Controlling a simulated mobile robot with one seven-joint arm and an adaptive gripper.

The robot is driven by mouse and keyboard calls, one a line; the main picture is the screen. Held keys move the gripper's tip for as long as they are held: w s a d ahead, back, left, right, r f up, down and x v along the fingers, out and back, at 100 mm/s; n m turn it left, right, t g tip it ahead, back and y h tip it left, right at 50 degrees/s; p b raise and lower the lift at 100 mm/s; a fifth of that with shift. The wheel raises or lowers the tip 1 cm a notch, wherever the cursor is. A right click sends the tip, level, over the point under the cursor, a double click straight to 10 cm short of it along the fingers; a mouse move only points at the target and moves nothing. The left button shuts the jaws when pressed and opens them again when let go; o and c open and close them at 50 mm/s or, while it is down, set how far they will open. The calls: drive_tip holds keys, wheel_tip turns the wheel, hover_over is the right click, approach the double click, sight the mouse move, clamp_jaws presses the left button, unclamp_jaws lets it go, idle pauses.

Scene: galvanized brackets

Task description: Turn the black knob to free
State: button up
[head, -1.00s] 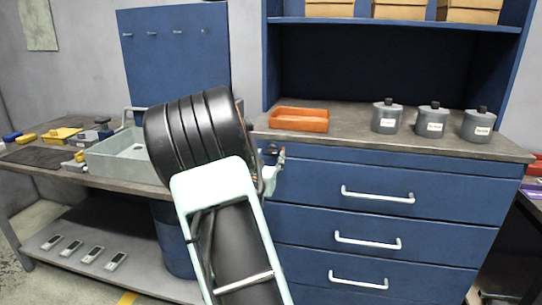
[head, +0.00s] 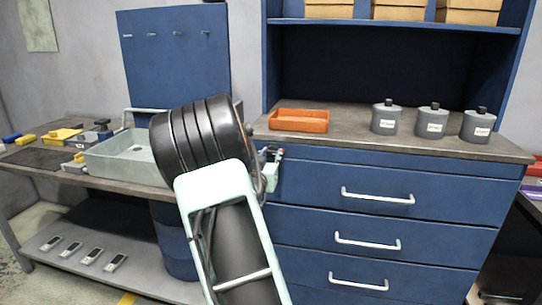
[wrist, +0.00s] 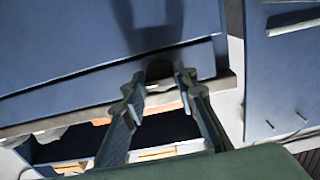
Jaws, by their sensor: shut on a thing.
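The black knob (wrist: 158,70) shows in the wrist view as a dark rounded shape at the lower edge of a blue panel. My gripper (wrist: 157,82) has one finger on each side of it and is shut on it. The knob's pointer and any markings around it cannot be made out. In the head view my gripper (head: 269,168) shows only in part at the left end of the blue drawer cabinet (head: 330,170), behind my dark arm link. The knob cannot be made out clearly there.
An orange tray (head: 299,120) and three grey lidded canisters (head: 432,123) stand on the cabinet top. A grey-green bin (head: 125,158) sits on the left bench, close to my arm. Drawer handles (head: 378,196) stick out from the cabinet front.

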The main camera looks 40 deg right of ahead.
drive_tip(key=shift+n, duration=0.3)
drive_tip(key=n+p, duration=0.1)
drive_tip(key=n, duration=0.3)
drive_tip(key=shift+n, duration=0.3)
drive_tip(key=n+p, duration=0.2)
drive_tip(key=n, duration=0.2)
drive_tip(key=shift+r, duration=0.1)
drive_tip(key=n+p, duration=0.1)
drive_tip(key=n, duration=0.4)
drive_tip(key=shift+p, duration=0.4)
drive_tip(key=shift+n+p, duration=0.45)
drive_tip(key=shift+n, duration=1.45)
drive_tip(key=o, duration=1.2)
drive_tip(key=shift+c, duration=0.2)
drive_tip(key=shift+s+a, duration=0.1)
drive_tip(key=shift+s, duration=0.05)
